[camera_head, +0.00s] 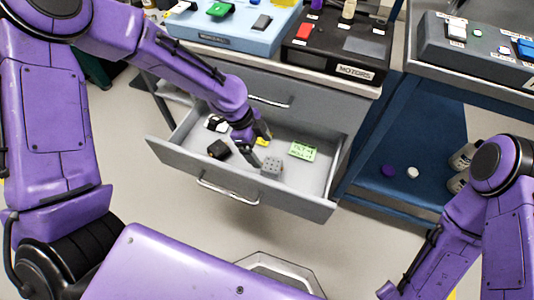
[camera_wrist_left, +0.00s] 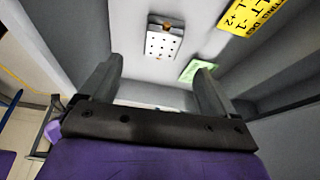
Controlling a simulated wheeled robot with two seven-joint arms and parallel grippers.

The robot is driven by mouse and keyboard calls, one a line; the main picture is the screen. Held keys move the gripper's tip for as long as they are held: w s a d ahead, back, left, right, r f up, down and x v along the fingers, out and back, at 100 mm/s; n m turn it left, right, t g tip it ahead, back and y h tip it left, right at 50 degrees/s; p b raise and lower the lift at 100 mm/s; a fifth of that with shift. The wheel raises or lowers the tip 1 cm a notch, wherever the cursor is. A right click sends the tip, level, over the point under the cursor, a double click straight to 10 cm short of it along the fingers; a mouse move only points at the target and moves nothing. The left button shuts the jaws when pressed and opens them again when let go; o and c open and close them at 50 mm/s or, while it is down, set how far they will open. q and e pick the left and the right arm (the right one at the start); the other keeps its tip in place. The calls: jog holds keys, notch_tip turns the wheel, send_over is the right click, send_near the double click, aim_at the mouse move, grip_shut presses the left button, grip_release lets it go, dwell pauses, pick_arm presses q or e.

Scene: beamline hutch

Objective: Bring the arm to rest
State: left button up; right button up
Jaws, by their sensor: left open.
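My left arm is purple and reaches in from the left, down into an open grey drawer (camera_head: 320,207). My left gripper (camera_head: 262,148) is over the drawer, with its jaws apart and nothing between them. In the left wrist view the two dark fingers (camera_wrist_left: 155,85) stand wide apart. A grey block with dark dots (camera_head: 271,166) lies in the drawer near the fingertips; it also shows in the left wrist view (camera_wrist_left: 163,42), beyond the fingers. My right arm shows at the lower right, but its gripper is not in view.
The drawer also holds a green labelled card (camera_head: 302,151), a black block (camera_head: 218,150) and a yellow item (camera_head: 262,141) partly hidden by the gripper. Above are a blue panel (camera_head: 225,36) and a black box marked MOTORS (camera_head: 355,72). A blue cart (camera_head: 400,130) stands right.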

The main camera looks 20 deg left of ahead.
pick_arm(q)
jog(key=shift+a+r, duration=0.2)
jog(key=shift+r, duration=0.2)
